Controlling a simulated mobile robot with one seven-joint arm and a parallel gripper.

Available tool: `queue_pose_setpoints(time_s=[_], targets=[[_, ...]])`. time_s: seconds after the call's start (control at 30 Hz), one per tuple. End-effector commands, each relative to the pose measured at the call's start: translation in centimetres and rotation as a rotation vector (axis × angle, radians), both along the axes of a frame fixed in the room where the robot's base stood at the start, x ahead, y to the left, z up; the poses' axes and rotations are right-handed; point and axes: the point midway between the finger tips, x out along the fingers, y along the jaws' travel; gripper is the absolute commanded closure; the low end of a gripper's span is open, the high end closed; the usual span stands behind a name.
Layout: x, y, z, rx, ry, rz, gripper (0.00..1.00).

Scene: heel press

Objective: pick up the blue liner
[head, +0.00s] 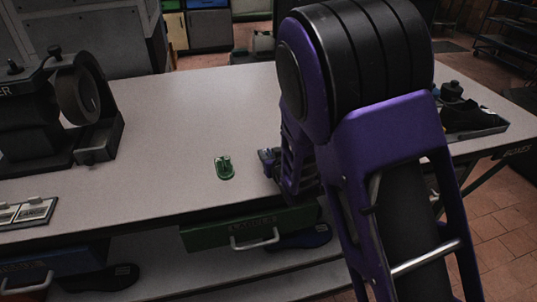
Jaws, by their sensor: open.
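A dark blue sole-shaped liner (303,238) with a pale mark lies on the lower shelf, under the table's front edge and right of the green drawer's handle. A second, darker sole-shaped piece (103,279) lies further left on that shelf. My gripper (281,172) is low over the tabletop at the middle, mostly hidden by my purple arm. It is open, and I see nothing held in it. A small bluish part (268,156) shows at its left; I cannot tell whether it belongs to the gripper. The gripper is above and apart from the dark blue liner.
The grey table (170,120) has free room at its middle. A small green piece (224,168) stands left of my gripper. A black press (60,110) stands at left, a dark tray (486,129) at right. A green drawer (215,234) hangs under the front edge.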

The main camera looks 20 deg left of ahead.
Motion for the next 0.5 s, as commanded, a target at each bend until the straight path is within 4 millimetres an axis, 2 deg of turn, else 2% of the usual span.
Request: queue_pose_setpoints(time_s=[0.17, 0.4, 0.43, 0.5], targets=[[0.01, -0.01, 0.00, 0.000, 0.000, 0.000, 0.55], [0.02, 0.00, 0.01, 0.000, 0.000, 0.000, 0.96], [0.02, 0.00, 0.01, 0.000, 0.000, 0.000, 1.00], [0.02, 0.00, 0.01, 0.000, 0.000, 0.000, 1.00]])
